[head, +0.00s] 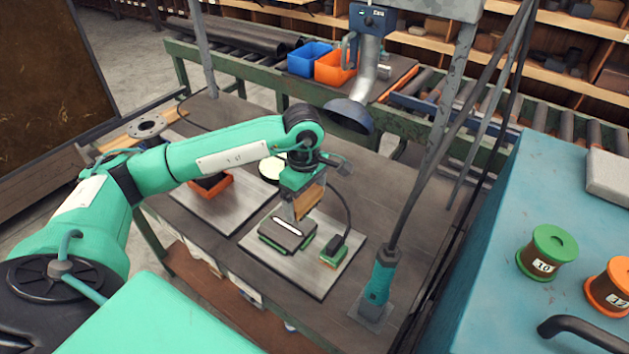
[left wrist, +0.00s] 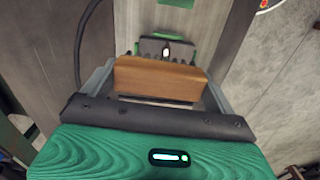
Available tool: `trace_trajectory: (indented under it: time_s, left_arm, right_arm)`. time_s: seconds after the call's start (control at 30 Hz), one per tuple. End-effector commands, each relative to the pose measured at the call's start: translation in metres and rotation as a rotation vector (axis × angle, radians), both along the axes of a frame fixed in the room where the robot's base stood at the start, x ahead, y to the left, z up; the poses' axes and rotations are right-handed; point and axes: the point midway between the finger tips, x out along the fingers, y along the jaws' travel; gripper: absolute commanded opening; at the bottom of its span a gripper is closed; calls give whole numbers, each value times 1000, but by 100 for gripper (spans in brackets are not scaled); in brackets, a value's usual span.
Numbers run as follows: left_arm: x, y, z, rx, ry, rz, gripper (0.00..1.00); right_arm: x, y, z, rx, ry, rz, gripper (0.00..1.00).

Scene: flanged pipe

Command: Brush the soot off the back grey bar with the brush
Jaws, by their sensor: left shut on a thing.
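My left gripper (head: 304,205) is shut on the wooden block of the brush (head: 311,198), which also shows between the fingers in the left wrist view (left wrist: 160,78). The brush is over or just behind a dark grey block (head: 288,233) with a pale strip on top and green edges below. In the left wrist view a dark grey piece with a bright slot (left wrist: 166,48) lies beyond the brush. I cannot tell whether the brush touches it, nor make out which part is the back grey bar or its soot. My right gripper is not in view.
A smaller green-based block (head: 334,252) with a cable shares the light plate (head: 300,275). An orange tray (head: 212,187) stands left. An extraction hood (head: 350,114) hangs behind the arm.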

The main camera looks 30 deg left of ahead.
Motion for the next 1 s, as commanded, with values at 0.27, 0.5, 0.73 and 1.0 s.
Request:
trace_trajectory:
  time_s: [0.27, 0.5, 0.73, 1.0]
  left_arm:
    - [-13, 5, 12, 3, 0, 38, 72]
    - [-13, 5, 0, 3, -2, 42, 72]
    - [-14, 6, -26, 4, 0, 43, 72]
    - [-14, 6, -48, 4, -1, 42, 72]
  right_arm:
    - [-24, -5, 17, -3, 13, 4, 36]
    - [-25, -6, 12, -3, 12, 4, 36]
    - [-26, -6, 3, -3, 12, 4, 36]
    - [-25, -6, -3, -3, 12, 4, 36]
